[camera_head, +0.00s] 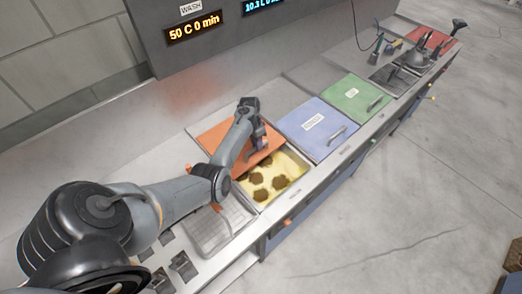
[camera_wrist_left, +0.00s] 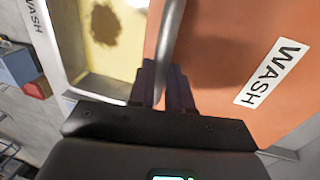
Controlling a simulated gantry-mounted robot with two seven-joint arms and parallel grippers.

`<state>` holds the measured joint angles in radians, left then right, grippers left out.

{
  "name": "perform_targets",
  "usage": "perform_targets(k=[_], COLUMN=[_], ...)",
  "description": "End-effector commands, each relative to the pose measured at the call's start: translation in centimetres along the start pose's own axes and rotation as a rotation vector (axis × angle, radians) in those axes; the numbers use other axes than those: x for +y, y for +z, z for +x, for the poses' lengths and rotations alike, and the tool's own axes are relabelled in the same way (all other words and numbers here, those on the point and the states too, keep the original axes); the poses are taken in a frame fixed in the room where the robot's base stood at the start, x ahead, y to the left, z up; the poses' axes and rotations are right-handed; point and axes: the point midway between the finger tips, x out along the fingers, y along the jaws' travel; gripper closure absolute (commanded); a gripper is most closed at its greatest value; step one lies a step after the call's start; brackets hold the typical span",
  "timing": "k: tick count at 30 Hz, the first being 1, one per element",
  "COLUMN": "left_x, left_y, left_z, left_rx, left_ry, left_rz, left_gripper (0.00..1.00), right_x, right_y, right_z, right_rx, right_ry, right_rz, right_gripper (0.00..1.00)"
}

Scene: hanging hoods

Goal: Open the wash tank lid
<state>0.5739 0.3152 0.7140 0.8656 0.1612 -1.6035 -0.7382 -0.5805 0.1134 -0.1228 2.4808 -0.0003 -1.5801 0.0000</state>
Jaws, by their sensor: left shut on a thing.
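The wash tank lid (camera_head: 208,140) is orange and lies back from the front part of the tank, which is uncovered. Its white WASH label shows in the left wrist view (camera_wrist_left: 272,74). The open part of the wash tank (camera_head: 291,162) shows yellowish contents with several brown lumps. My left gripper (camera_head: 261,147) is at the lid's front side. In the left wrist view its fingers (camera_wrist_left: 163,84) are shut on the grey bar handle (camera_wrist_left: 172,38) of the lid. My left forearm hides part of the lid. My right gripper is not in view.
A wire rack (camera_head: 217,228) sits left of the tank. A blue lid (camera_head: 310,120) and a green lid (camera_head: 357,94) cover the tanks to the right. A dark display panel (camera_head: 150,35) hangs behind. The floor in front is clear.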

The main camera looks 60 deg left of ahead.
Motion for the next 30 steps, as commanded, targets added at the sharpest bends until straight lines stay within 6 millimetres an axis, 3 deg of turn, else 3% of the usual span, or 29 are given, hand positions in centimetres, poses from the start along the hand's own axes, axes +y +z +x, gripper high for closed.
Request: perform_targets(k=[3,10,15,26,27,30], left_x=[-3.3,-6.8,-7.8,-7.8,-7.8,-7.8], left_y=[-0.1,-0.1,0.0,0.0,0.0,0.0], left_z=[-0.3,-1.2,-1.6,-1.7,-1.7,-1.7], left_rx=[0.004,0.003,0.002,0.001,0.001,0.001], left_ry=[-0.003,-0.002,-0.001,-0.001,-0.001,-0.001], left_rz=[-0.003,-0.002,-0.002,-0.001,-0.001,-0.001], left_gripper=[1.0,1.0,1.0,1.0,0.75,0.6], right_x=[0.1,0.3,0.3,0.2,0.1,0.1], right_y=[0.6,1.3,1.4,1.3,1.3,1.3], right_z=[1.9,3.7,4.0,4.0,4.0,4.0], right_rx=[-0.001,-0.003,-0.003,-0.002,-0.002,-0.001], right_ry=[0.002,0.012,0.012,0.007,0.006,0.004], right_rz=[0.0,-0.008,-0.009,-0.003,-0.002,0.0], right_gripper=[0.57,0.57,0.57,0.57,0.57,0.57])
